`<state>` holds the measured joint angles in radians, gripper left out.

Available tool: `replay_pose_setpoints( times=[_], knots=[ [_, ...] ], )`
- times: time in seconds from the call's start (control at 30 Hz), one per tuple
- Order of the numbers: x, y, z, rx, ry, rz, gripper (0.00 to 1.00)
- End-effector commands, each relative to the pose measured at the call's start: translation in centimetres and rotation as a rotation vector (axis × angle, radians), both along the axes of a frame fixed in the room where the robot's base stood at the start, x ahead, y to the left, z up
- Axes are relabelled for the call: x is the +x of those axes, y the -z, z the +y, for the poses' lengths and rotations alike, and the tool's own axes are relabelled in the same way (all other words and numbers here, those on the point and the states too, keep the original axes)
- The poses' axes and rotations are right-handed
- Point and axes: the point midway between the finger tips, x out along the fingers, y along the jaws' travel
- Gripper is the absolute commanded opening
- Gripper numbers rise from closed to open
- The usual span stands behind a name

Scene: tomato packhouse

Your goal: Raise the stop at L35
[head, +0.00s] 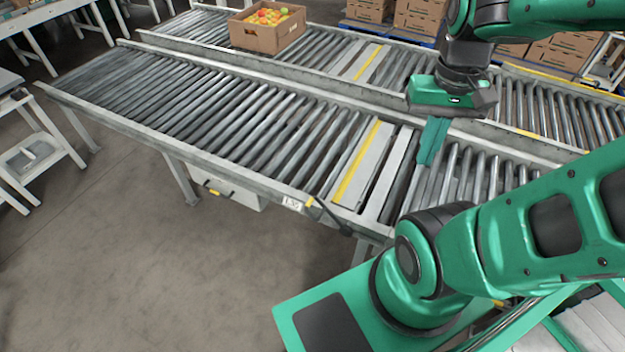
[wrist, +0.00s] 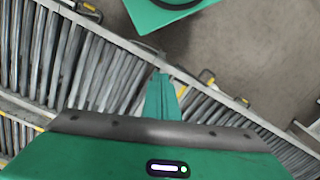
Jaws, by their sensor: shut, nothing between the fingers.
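In the head view a small white label (head: 292,204) on the near conveyor's front rail seems to read L35. Right of it a dark lever handle (head: 331,217) sticks out from the rail and slopes down to the right. Behind the lever, a pale cross plate with a yellow stripe (head: 357,162) lies between the rollers, seemingly about level with them. My gripper (head: 431,143) is shut and empty, pointing down over the near conveyor, right of the plate and apart from the lever. Its fingers (wrist: 161,98) also show in the wrist view.
The near conveyor's front rail (head: 200,155) borders open floor (head: 150,260). A parallel conveyor behind carries a cardboard box of tomatoes (head: 262,36) and has a similar yellow-striped plate (head: 367,62). Stacked cartons (head: 415,18) stand behind. A white step stand (head: 35,155) is at left.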

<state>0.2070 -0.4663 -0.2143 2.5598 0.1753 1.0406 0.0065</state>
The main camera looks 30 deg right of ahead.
Motion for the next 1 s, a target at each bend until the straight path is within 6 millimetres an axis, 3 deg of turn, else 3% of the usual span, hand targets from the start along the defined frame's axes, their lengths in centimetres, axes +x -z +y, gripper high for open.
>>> replay_pose_setpoints(
  times=[0.47, 0.57, 0.7, 1.0],
  knots=[
    [-0.5, -0.5, 0.0, -0.005, -0.024, -0.006, 0.00],
    [1.3, -0.2, -0.5, -0.017, -0.075, 0.013, 0.00],
    [5.3, 0.6, -0.5, -0.040, -0.196, 0.050, 0.00],
    [14.8, 5.0, 2.8, -0.071, -0.507, 0.126, 0.00]
  ],
)
